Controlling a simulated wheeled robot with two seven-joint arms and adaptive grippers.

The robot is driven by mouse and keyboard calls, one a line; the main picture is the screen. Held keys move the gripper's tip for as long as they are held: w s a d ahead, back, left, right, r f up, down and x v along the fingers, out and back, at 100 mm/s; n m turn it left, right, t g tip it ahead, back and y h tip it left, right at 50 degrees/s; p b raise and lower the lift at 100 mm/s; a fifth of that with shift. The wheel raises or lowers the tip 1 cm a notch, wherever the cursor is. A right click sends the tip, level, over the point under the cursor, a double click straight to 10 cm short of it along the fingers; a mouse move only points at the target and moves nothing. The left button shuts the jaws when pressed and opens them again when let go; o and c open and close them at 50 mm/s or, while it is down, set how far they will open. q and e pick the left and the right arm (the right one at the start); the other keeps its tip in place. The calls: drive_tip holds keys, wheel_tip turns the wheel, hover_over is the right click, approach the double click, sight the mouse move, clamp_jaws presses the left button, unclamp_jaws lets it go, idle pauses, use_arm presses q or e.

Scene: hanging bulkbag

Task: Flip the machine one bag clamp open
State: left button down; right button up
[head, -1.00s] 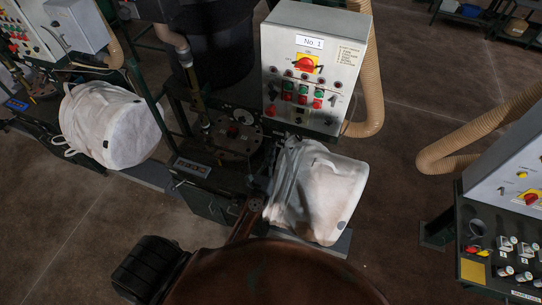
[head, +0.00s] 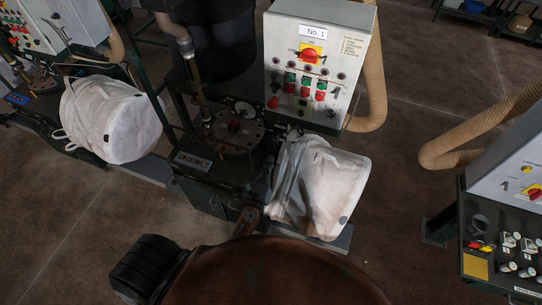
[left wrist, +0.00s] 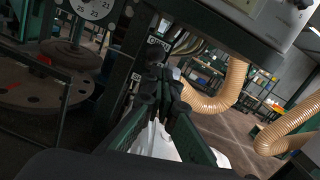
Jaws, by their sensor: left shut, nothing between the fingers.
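Machine one's grey control box (head: 318,60), labelled No. 1, stands at top centre in the head view. Its white bulk bag (head: 325,185) hangs below the box, beside the dark machine frame. The bag also shows low in the left wrist view. My left gripper (left wrist: 168,92) is shut and empty in the left wrist view, above the bag and close to dark machine parts. In the head view it blends into the dark frame beside the bag. I cannot clearly tell the bag clamp from the dark parts around the fingertips. My right gripper is not in view.
A dial (left wrist: 92,8) and a round flange plate (head: 236,130) are left of the bag. Tan hoses (left wrist: 222,88) hang behind it. A second white bag (head: 110,118) hangs at left. Another control panel (head: 510,200) stands at right. Floor is clear between the bag and that panel.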

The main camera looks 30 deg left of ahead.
use_arm(q)
drive_tip(key=s+r, duration=0.2)
drive_tip(key=s, duration=0.1)
drive_tip(key=s+d+p, duration=0.1)
drive_tip(key=s, duration=0.1)
drive_tip(key=shift+r, duration=0.4)
